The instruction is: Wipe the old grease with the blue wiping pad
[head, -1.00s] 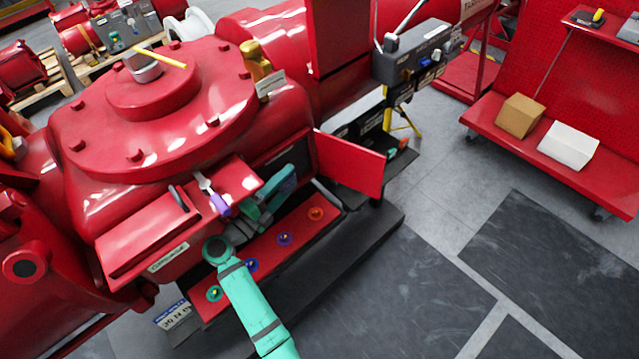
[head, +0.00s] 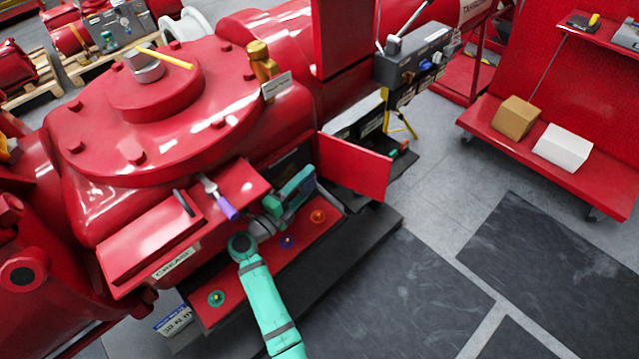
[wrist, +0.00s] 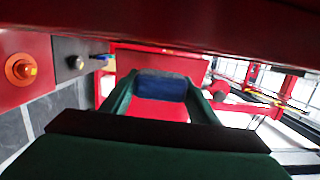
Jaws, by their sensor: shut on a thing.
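The blue wiping pad (wrist: 162,85) sits between the two green fingers of my gripper (wrist: 160,94) in the wrist view, and the gripper is shut on it. In the head view my teal gripper (head: 291,196) is beside the dark opening (head: 297,160) in the red valve body, left of the open red door (head: 354,166). The pad cannot be clearly told apart there. I cannot make out the old grease in either view. A box labelled GREASE (head: 172,262) projects left of my gripper.
A purple-handled scraper (head: 220,200) lies on the red ledge above the gripper.

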